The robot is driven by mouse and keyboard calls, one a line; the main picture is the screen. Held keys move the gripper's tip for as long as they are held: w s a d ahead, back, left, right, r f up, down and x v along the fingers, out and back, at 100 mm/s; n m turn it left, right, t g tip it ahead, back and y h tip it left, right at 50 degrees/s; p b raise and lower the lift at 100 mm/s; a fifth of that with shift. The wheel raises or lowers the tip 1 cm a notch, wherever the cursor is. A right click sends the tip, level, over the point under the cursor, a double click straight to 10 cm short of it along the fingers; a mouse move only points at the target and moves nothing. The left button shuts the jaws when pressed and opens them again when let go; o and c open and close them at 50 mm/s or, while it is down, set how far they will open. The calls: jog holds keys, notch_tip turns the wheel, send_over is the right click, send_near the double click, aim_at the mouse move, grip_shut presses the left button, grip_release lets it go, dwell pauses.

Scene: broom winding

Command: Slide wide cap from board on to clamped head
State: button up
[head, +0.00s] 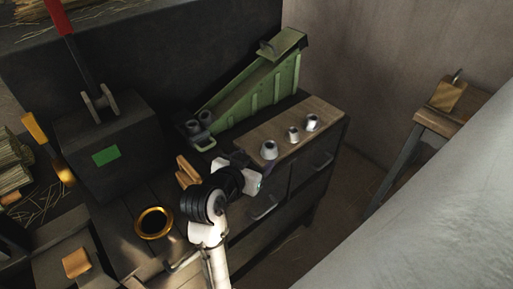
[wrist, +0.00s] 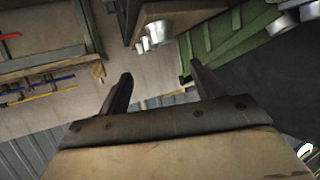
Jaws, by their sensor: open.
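Three pale metal caps stand in a row on the wooden board (head: 248,137). The left cap (head: 269,150) looks the largest; the middle cap (head: 293,134) and the right cap (head: 312,122) look smaller. My gripper (head: 258,178) is beside the board's near left end, close to the left cap. In the wrist view my gripper (wrist: 160,84) is open, with nothing between its fingers. Metal caps (wrist: 158,36) show beyond the fingertips there, apart from them. I cannot clearly make out the clamped head; a pale wooden piece (head: 187,172) stands left of my gripper.
A green sloped frame (head: 255,90) stands behind the board. A gold ring (head: 154,222) lies on the dark bench at left. A dark block (head: 120,135) with a red lever (head: 62,18) stands further left. A small wooden stand (head: 445,110) is at right.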

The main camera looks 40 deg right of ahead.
jog(key=shift+s+a+r+p, duration=0.25)
jog(key=shift+a+r+p, duration=0.1)
jog(key=shift+p, duration=0.45)
jog(key=shift+f, duration=0.15)
